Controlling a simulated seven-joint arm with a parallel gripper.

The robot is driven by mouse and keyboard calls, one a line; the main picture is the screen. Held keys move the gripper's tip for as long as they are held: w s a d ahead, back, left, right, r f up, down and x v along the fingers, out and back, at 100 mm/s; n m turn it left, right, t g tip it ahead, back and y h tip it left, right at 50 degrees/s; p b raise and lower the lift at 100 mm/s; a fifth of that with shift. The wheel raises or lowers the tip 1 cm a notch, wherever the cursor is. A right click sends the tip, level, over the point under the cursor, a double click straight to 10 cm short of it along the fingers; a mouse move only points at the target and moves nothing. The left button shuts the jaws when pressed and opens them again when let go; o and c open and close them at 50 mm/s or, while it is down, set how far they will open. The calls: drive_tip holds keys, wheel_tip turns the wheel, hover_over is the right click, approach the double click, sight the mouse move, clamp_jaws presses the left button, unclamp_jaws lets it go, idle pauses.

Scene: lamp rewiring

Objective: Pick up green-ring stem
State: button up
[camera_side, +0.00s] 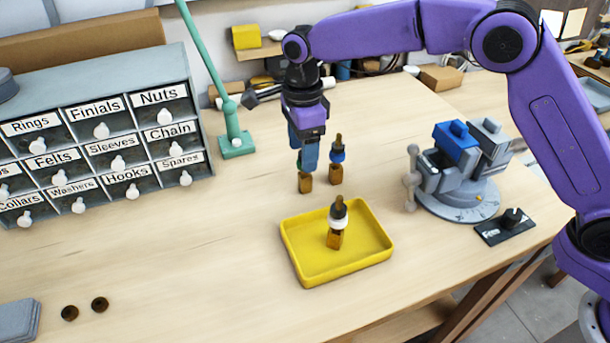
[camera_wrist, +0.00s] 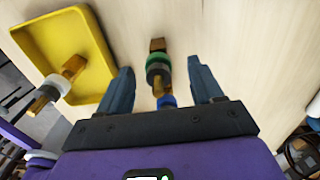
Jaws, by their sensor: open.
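The green-ring stem stands upright on the table, its brass base (camera_side: 305,183) showing below my gripper (camera_side: 304,163) in the side view. Its upper part is hidden by the fingers there. In the wrist view its green ring (camera_wrist: 158,58) lies between the two spread fingers of my gripper (camera_wrist: 160,68), with space on both sides. My gripper points down, open, around the stem without visible contact. A blue-ring stem (camera_side: 337,157) stands just to the right in the side view; its blue ring (camera_wrist: 166,101) shows close to the palm in the wrist view.
A yellow tray (camera_side: 305,265) holds an upright white-ring stem (camera_side: 337,222) in front. A labelled drawer cabinet (camera_side: 100,130) and green lamp arm (camera_side: 235,140) stand behind left. The front-left table is mostly clear.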

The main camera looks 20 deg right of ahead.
drive_tip(key=shift+s+d+f, duration=0.1)
drive_tip(key=shift+f, duration=0.9)
drive_tip(key=shift+s+d+f, duration=0.1)
drive_tip(key=shift+f, duration=0.85)
drive_tip(key=shift+c, duration=0.4)
drive_tip(key=c, duration=1)
clamp_jaws()
drive_tip(key=shift+r, duration=0.15)
